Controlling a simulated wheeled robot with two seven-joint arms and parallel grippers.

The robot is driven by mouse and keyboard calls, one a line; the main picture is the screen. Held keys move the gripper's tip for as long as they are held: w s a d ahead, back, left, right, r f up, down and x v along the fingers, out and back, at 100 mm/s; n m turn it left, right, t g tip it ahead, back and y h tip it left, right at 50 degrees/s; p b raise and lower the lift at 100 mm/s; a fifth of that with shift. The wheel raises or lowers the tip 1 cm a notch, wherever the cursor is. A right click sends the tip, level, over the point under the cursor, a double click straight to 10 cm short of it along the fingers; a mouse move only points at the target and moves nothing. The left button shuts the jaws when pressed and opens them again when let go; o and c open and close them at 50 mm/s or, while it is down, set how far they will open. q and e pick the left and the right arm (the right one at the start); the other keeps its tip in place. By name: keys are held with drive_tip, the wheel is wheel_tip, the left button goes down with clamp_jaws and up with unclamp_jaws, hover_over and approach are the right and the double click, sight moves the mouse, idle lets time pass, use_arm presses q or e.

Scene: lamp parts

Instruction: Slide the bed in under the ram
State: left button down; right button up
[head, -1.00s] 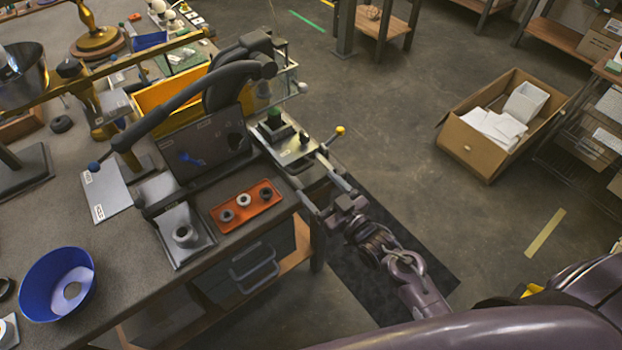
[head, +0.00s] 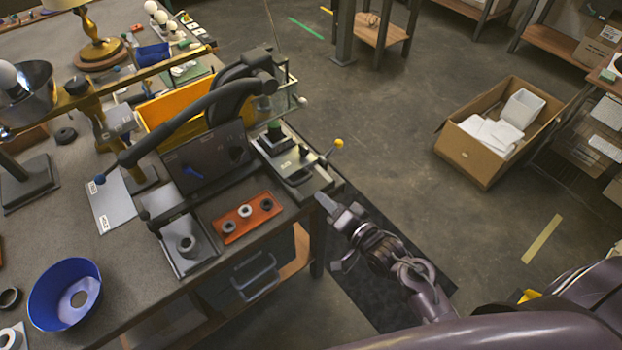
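The bed (head: 293,167) is a pale metal slide plate at the right edge of the bench, carrying a dark block with a green top (head: 275,131). It lies to the right of the press (head: 240,92), which has a long dark lever ending in a blue ball (head: 99,179). The ram's lower end is hidden behind the press's dark panel (head: 205,158). My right gripper (head: 322,199) is at the bed's near outer end, its fingers together in one narrow shape. I cannot tell whether it touches the bed. My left gripper is out of view.
A rod with a yellow knob (head: 338,143) sticks out beside the bed. An orange tray (head: 246,217) with several rings and a blue bowl (head: 64,295) sit on the bench. A yellow bin (head: 172,107) stands behind the press. The floor to the right is clear up to a cardboard box (head: 474,150).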

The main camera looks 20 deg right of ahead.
sight(310, 191)
drive_tip(key=w+m, duration=0.2)
drive_tip(key=w+a+m+p, duration=0.1)
drive_tip(key=w+m, duration=0.1)
drive_tip(key=w+a+f+m+p, duration=0.1)
drive_tip(key=w+m, duration=0.1)
drive_tip(key=w, duration=0.1)
drive_tip(key=shift+a+g, duration=0.1)
drive_tip(key=shift+g, duration=0.3)
clamp_jaws()
